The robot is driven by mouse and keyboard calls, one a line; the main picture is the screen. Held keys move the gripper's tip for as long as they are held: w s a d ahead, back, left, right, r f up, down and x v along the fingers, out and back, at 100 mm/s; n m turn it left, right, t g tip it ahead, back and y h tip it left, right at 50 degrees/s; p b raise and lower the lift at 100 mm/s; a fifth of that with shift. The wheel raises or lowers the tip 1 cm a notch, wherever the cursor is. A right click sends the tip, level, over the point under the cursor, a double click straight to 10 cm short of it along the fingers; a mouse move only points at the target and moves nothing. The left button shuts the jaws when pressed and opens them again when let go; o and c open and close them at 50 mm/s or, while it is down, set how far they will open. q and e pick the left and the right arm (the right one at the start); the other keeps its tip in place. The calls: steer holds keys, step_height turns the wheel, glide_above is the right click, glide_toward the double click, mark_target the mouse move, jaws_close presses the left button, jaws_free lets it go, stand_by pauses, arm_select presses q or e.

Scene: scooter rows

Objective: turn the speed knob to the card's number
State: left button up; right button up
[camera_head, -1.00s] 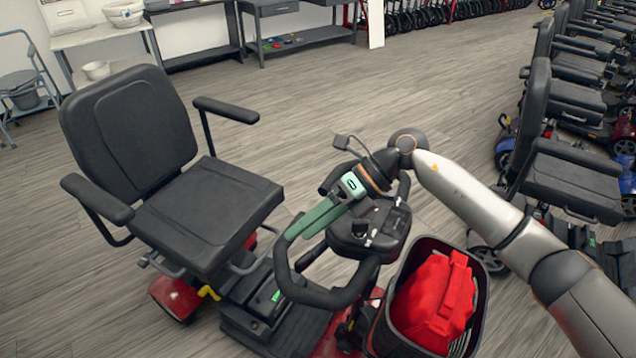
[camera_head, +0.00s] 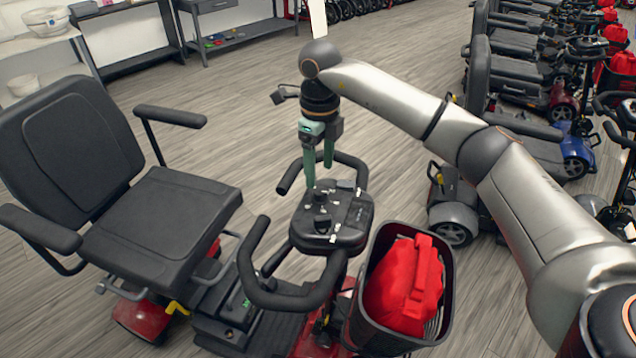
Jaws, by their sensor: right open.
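The scooter's control console (camera_head: 340,210) is a black panel between the looped handlebars. A round black knob (camera_head: 322,223) stands on its near part, and a smaller dark knob or switch (camera_head: 319,197) sits just behind it. I cannot tell which is the speed knob or read its setting. Small pale markings show on the console's right side; no card number is readable. My right gripper (camera_head: 319,177) points down with its two green fingers apart and empty, over the console's far left part. Whether a fingertip touches anything is unclear. My left gripper is not in view.
The handlebar loop (camera_head: 277,298) surrounds the console at left and near side. A black basket (camera_head: 447,305) with a red bag (camera_head: 405,285) stands right of it. The black seat (camera_head: 160,222) is at left. More scooters line the right; open floor lies behind.

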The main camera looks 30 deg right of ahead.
mark_target(319, 190)
steer(key=shift+f, duration=2.7)
jaws_close()
